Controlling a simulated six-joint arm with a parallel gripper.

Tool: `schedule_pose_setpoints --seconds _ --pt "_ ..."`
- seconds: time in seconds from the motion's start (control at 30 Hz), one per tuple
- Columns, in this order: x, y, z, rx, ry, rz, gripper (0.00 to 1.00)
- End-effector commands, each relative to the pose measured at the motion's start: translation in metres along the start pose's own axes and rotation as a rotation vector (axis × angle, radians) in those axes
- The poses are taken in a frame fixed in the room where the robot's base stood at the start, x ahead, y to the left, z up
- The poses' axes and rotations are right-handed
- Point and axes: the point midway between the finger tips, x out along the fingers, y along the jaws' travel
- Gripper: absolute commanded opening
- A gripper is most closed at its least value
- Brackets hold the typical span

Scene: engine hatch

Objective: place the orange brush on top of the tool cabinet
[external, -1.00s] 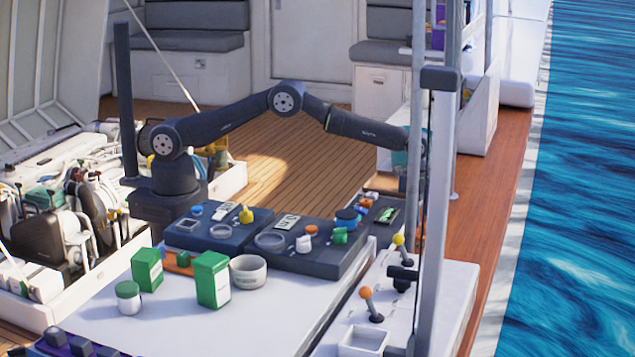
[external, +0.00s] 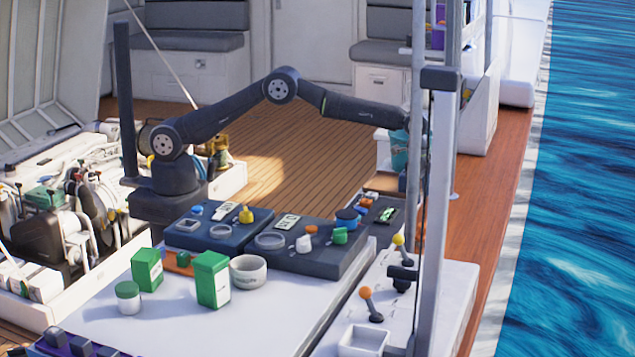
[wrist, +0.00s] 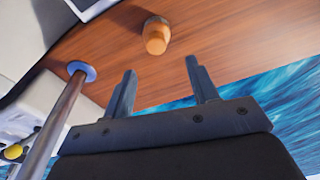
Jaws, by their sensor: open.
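In the wrist view, my gripper (wrist: 160,66) is open, with nothing between its two dark fingers. An orange-brown, round stubby object (wrist: 156,36) lies on the wooden deck beyond the fingertips, apart from them; it may be the orange brush, but bristles cannot be made out. In the external view, the end of my arm is at the right, largely hidden behind the metal posts. A white cabinet (external: 383,146) stands behind that spot, with a teal bucket (external: 399,152) by it. I cannot tell whether this is the tool cabinet.
A metal post with a blue foot (wrist: 82,71) stands left of the fingers in the wrist view. A white upright (external: 436,200) is near the arm's end. The white workbench (external: 190,322) carries green boxes, jars and dark trays. Water lies beyond the deck's right edge.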

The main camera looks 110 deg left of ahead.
Motion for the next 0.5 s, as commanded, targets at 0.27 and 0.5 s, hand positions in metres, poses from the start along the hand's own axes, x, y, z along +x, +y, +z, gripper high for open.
schedule_pose_setpoints --seconds 0.27,0.5 --pt "0.032 -0.049 0.013 -0.094 0.156 -0.171 0.54" --pt "0.051 -0.082 0.034 -0.128 0.375 -0.302 0.54"
